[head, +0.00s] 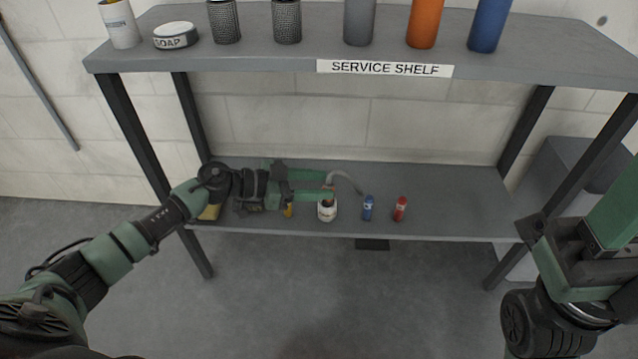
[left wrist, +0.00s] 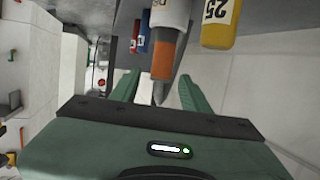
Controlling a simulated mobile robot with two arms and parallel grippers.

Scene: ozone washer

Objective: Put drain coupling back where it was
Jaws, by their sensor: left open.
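A white labelled container (head: 327,212) stands on the lower shelf with a reddish neck on top. In the left wrist view it is a white body (left wrist: 170,12), and from it an orange-banded piece (left wrist: 163,65) with a grey tip extends between my fingers. A curved grey hose (head: 346,176) lies just behind the container. I cannot tell for certain which part is the drain coupling. My left gripper (head: 326,193) is at the container's top; the left wrist view shows its two green fingers (left wrist: 160,88) open, one either side of the piece.
A blue bottle (head: 368,208) and a red bottle (head: 400,209) stand right of the container; a yellow one (head: 288,210) is at its left. The upper shelf (head: 200,68) overhangs, holding several cans and bottles. The lower shelf's right side (head: 460,205) is clear.

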